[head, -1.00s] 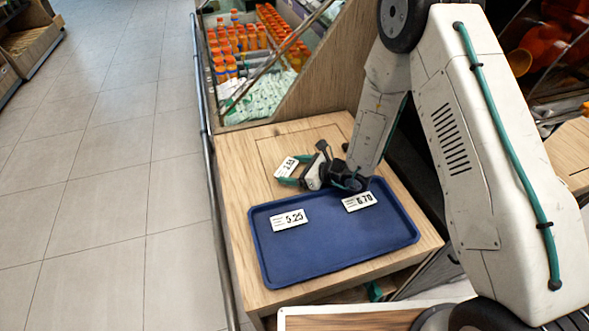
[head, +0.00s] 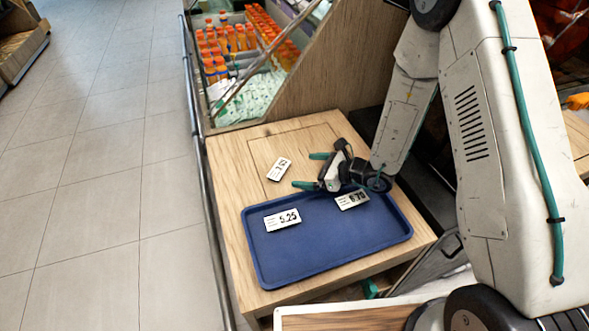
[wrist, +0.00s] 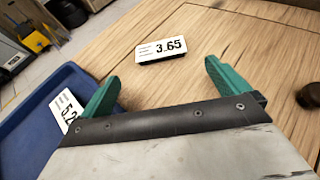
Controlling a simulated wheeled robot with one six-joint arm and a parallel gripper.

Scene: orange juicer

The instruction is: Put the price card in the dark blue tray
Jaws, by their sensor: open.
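A white price card (head: 279,169) reading 3.65 in the wrist view (wrist: 161,50) lies on the wooden counter behind the dark blue tray (head: 330,262). My gripper (head: 310,170) is open and empty, to the right of this card, with its teal fingers pointing at it. In the wrist view the card is beyond the fingertips (wrist: 162,75), with a gap of bare wood. Two other price cards lie in the tray: 5.25 (head: 283,219) at its left and 6.70 (head: 352,199) at its back right, beside my wrist.
The wooden counter (head: 232,185) is clear around the loose card. The tray's middle and front are bare. A display case with orange-capped bottles (head: 238,38) stands behind the counter. A metal rail (head: 197,130) runs along the left edge.

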